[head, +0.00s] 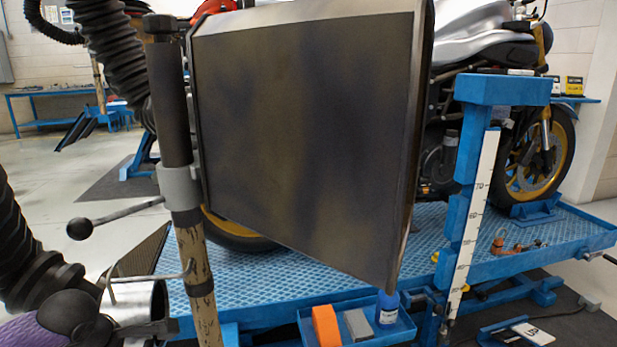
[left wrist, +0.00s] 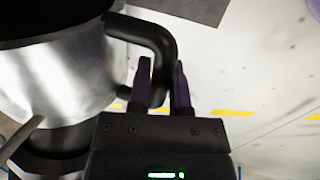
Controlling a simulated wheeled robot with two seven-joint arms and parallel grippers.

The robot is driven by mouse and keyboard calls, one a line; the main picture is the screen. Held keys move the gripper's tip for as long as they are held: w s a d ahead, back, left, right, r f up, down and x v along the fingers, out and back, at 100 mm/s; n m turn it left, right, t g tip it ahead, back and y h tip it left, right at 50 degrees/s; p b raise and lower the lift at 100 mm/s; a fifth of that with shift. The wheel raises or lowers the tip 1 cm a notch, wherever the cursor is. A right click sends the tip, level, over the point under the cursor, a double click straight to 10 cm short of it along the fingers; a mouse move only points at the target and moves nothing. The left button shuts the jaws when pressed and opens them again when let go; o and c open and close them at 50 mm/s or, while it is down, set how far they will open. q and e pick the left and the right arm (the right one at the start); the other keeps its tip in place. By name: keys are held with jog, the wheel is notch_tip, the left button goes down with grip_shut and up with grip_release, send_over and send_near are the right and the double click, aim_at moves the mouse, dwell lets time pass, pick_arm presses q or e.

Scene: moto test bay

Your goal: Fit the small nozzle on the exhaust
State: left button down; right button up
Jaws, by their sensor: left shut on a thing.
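A shiny metal nozzle (left wrist: 60,75) with a black curved handle (left wrist: 150,35) fills the left of the left wrist view. My left gripper (left wrist: 162,68) is shut on this handle, its dark purple fingers on either side of it. In the head view a metal nozzle (head: 138,302) shows at the lower left, beside a black ribbed hose (head: 22,255). I cannot tell whether it is the small one. The motorcycle (head: 478,45) stands on a blue lift. Its exhaust does not show; a large dark panel (head: 300,130) covers much of the bike. My right gripper is not in view.
A pole (head: 183,215) with a clamp and a ball-ended lever (head: 112,216) stands left of the panel. Another ribbed hose (head: 118,55) hangs at the upper left.

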pick_arm(q)
jog(key=shift+s+a, duration=0.15)
jog(key=shift+a, duration=0.7)
jog(key=shift+s+a, duration=0.1)
jog(key=shift+a, duration=0.2)
jog(key=shift+a+r, duration=0.1)
jog(key=shift+s+a, duration=0.15)
jog(key=shift+a, duration=0.4)
jog(key=shift+s+a, duration=0.2)
jog(key=shift+a, duration=0.55)
jog(key=shift+s+a, duration=0.15)
jog(key=shift+a, duration=0.55)
jog(key=shift+r, duration=0.1)
